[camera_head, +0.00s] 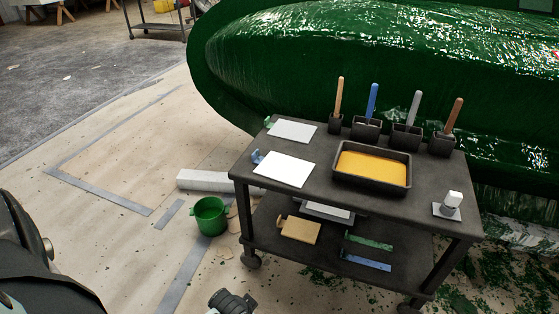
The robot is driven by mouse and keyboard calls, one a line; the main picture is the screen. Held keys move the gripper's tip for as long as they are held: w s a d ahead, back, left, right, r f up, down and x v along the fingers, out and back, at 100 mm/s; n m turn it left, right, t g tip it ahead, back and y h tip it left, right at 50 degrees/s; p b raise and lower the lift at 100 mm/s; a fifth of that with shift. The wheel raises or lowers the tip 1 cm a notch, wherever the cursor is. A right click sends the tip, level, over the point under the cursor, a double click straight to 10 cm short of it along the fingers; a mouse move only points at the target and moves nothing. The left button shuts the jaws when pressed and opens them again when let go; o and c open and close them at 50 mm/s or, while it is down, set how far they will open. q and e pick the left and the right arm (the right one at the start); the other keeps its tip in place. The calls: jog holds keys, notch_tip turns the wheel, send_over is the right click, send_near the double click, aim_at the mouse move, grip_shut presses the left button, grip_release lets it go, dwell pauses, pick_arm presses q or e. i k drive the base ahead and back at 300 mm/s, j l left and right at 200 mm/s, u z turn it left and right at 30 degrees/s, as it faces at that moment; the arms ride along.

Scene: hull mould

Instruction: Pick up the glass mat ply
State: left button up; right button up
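Two white sheets lie flat on the top of a dark cart (318,185). The rear sheet (292,131) has a green tab at its left corner. The front sheet (284,169) has a blue tab at its left corner. I cannot tell from their look which is the glass mat ply. A black and grey part (232,302) at the bottom edge seems to be my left gripper, cut off by the frame. It is apart from the cart and sheets, and its opening cannot be made out. My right gripper is not in view.
An orange-filled black tray (372,178), several holders with upright handles, and a white-capped item (451,202) stand on the cart. Its lower shelf holds a tan block (299,229). A green bucket (210,216) is on the floor. The green hull mould (300,70) stands behind.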

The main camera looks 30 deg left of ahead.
aim_at(292, 172)
jog(key=j+z, duration=0.15)
jog(key=j, duration=0.35)
jog(key=j+z, duration=0.15)
jog(key=j, duration=0.3)
jog(key=j+z, duration=0.2)
jog(key=j, duration=0.3)
jog(key=k+j+z, duration=0.15)
jog(key=j, duration=0.3)
jog(key=k+j+z, duration=0.15)
jog(key=j, duration=0.3)
jog(key=k+j+z, duration=0.15)
jog(key=j, duration=0.3)
jog(key=k+j+z, duration=0.2)
jog(key=j, duration=0.25)
jog(key=i, duration=0.1)
